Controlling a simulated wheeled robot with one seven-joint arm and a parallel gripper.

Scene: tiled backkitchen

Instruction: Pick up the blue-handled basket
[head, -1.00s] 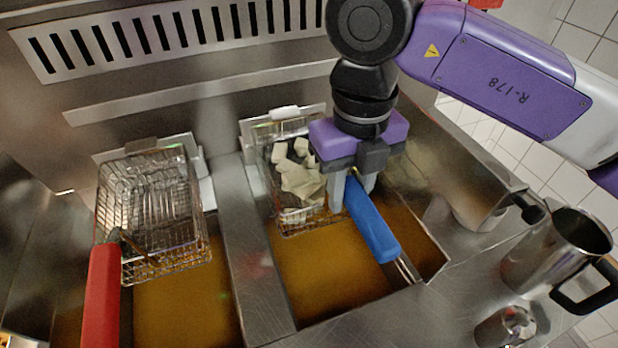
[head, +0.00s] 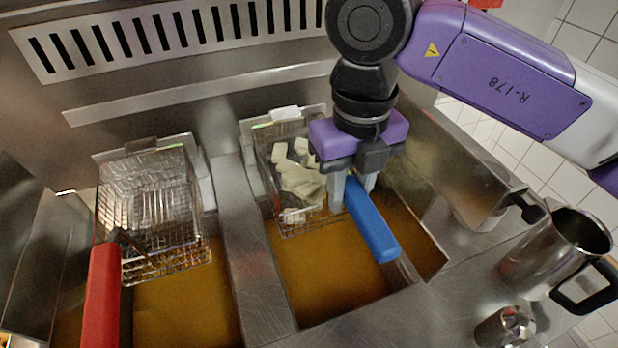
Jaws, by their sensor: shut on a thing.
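The blue-handled basket (head: 264,178) is a wire basket at the back of the right fryer well, with pale white pieces (head: 300,180) inside. Its blue handle (head: 372,225) points toward the front right. My gripper (head: 353,190) is above the handle's basket-side end, its two grey fingers pointing down on either side and shut on it. The basket's right part is hidden behind my gripper. I cannot tell whether the basket is clear of its rest at the back.
A second wire basket (head: 155,215) with a red handle (head: 101,297) sits at the left well. Brown oil (head: 325,280) fills both wells. A metal jug (head: 562,245) and a small metal shaker (head: 505,327) stand at the right. The slotted steel back wall (head: 150,85) rises behind.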

